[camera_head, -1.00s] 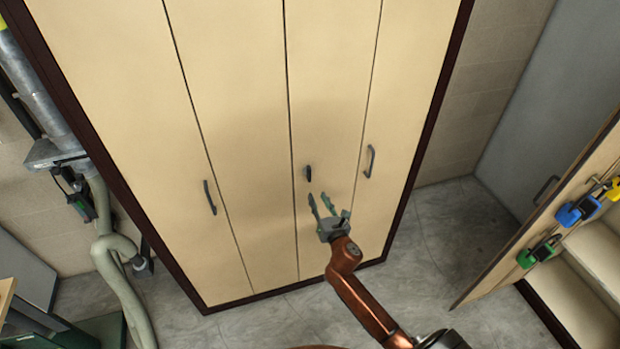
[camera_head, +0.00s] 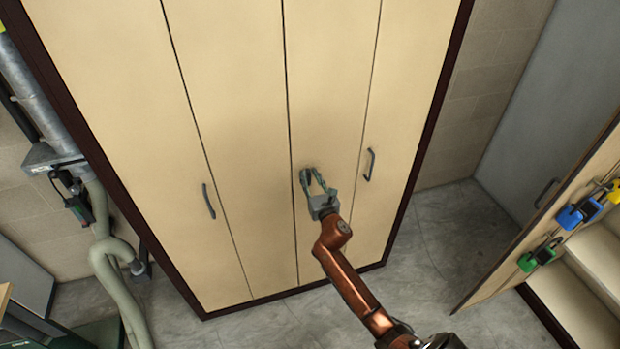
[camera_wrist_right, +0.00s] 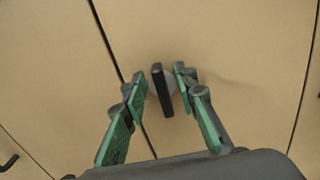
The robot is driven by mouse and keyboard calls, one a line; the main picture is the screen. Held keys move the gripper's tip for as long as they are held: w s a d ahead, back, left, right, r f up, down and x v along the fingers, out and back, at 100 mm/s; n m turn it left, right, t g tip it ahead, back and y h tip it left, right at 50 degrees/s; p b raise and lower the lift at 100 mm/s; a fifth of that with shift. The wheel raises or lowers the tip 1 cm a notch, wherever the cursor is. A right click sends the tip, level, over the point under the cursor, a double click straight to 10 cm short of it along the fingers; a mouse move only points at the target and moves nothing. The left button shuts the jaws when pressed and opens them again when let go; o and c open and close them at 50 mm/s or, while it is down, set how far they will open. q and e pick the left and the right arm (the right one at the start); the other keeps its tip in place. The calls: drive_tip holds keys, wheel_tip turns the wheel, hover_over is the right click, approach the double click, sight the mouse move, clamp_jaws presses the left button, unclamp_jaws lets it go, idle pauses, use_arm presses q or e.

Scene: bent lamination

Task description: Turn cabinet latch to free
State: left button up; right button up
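The cabinet latch (camera_wrist_right: 162,90) is a dark upright bar on a round grey base, on a beige cabinet door (camera_head: 325,110) just right of a door seam. In the right wrist view it stands between the two green fingers of my right gripper (camera_wrist_right: 160,88), with a visible gap at least on the left side. In the head view my right gripper (camera_head: 314,178) is open at the latch, and its fingers largely hide the latch there. My left gripper is not in view.
Bar handles stand on the left door (camera_head: 208,200) and right door (camera_head: 369,164). A pale hose (camera_head: 112,270) hangs at the left. Grey floor (camera_head: 440,240) is clear before the cabinet.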

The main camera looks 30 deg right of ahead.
drive_tip(key=c, duration=0.6)
clamp_jaws()
drive_tip(key=shift+m, duration=0.4)
drive_tip(key=m, duration=0.5)
drive_tip(key=d+f+m+p, duration=0.1)
drive_tip(key=m, duration=1)
drive_tip(key=shift+s+d+f+m+p, duration=0.25)
drive_tip(key=shift+d+f+m+p, duration=0.05)
drive_tip(key=shift+f+m, duration=0.1)
drive_tip(key=shift+m, duration=0.3)
